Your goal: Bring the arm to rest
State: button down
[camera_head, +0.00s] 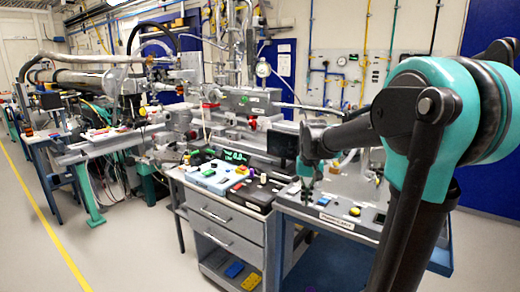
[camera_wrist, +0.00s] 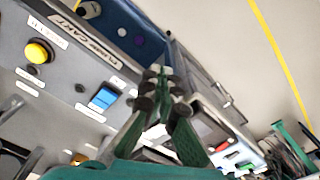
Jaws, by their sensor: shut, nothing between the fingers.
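My arm (camera_head: 418,110) fills the right of the head view, with a teal joint and dark links. Its forearm reaches left, and my gripper (camera_head: 308,190) hangs down at its end, near the left side of the labelled grey bench (camera_head: 345,205). In the wrist view my gripper (camera_wrist: 161,80) shows green fingers with dark joints, close together at the tips. It is shut and empty. I cannot tell the exact gap between the fingertips and the surfaces below.
A grey drawer cabinet (camera_head: 222,228) with small coloured items on top stands left of the bench. The bench carries a yellow button (camera_wrist: 39,51) and a blue switch (camera_wrist: 103,97). Beamline equipment (camera_head: 245,105) stands behind. The floor (camera_head: 110,245) at front left is clear.

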jog(key=s+d+f+n+t, duration=0.1)
jog(key=s+d+f+t, duration=0.2)
jog(key=s+f, duration=1.2)
jog(key=s, duration=0.4)
jog(key=shift+f, duration=0.25)
jog(key=shift+d, duration=0.15)
